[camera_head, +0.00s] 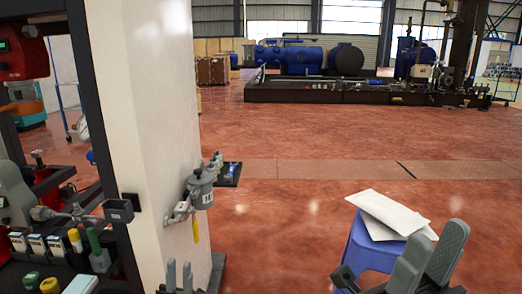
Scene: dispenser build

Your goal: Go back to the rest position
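My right gripper (437,236) is at the bottom right, with two grey finger pads set apart and nothing seen between them. It is in front of a blue stool (365,252).
A white pillar (150,110) stands left of centre with a grey canister (201,188) on its side. White sheets (390,213) lie on the stool. A rack with small bottles and boxes (38,244) fills the lower left. Red floor (300,215) is open ahead; machinery (370,90) is far back.

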